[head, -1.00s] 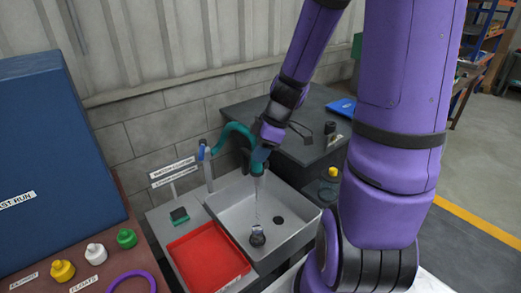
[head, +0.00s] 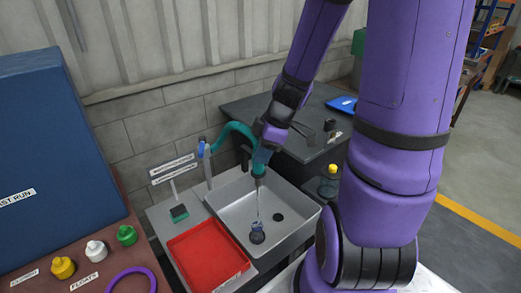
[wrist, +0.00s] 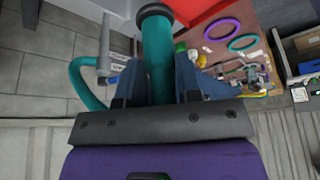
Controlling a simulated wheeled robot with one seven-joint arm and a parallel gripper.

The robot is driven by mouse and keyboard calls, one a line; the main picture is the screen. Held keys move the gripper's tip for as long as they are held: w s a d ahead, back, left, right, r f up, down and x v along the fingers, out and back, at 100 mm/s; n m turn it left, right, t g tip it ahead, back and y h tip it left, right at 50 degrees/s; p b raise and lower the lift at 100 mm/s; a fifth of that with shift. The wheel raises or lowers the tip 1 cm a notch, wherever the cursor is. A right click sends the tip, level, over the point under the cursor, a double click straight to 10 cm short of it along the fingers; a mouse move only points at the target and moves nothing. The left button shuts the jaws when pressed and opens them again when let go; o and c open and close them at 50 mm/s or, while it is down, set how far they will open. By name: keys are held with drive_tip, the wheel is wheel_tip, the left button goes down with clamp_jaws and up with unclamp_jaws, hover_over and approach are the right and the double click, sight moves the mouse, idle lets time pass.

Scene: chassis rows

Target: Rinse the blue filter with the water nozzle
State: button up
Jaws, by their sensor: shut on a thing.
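My gripper (head: 262,158) is shut on the teal water nozzle (head: 258,171) above the sink (head: 228,206). In the wrist view, the nozzle (wrist: 158,60) stands between my two blue-grey fingers, with a dark ring at its end. A thin stream of water runs down from the nozzle in the head view. It falls onto the blue filter (head: 257,234), a small dark, bluish round piece on the sink floor, near the front. The filter is too small to judge how clean it is. The nozzle's teal hose (head: 232,128) arches to a post at the left.
A red tray (head: 207,256) lies left of the sink, with a small dark green block (head: 179,212) behind it. A bench at left holds yellow, white and green pieces and a purple ring (head: 131,281). A yellow-capped bottle (head: 329,182) stands right of the sink.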

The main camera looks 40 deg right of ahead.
drive_tip(key=shift+w+d, duration=0.1)
drive_tip(key=shift+w, duration=0.1)
drive_tip(key=shift+w+d, duration=0.35)
drive_tip(key=shift+w+a, duration=0.1)
idle(0.6)
drive_tip(key=shift+w+a, duration=0.4)
idle(0.9)
